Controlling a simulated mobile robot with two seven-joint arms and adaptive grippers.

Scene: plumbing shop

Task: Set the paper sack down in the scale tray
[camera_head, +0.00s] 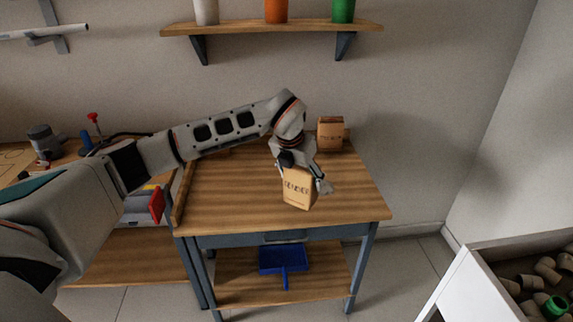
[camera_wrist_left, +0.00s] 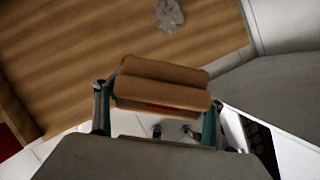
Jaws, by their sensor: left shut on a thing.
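The tan paper sack (camera_head: 298,190) has dark lettering on its front and is between the fingers of my left gripper (camera_head: 302,174), over the front right part of the wooden table. In the left wrist view the folded sack top (camera_wrist_left: 160,85) sits between the two fingers (camera_wrist_left: 156,115), which are shut on it. I cannot tell whether the sack's base touches the table. My right gripper is not in view.
A second tan sack (camera_head: 330,133) stands at the table's (camera_head: 220,185) back right. A crumpled grey thing (camera_wrist_left: 169,15) lies on the wood. A blue dustpan (camera_head: 285,260) is on the lower shelf. A white bin (camera_head: 480,285) of pipe fittings is at right. The table's left part is clear.

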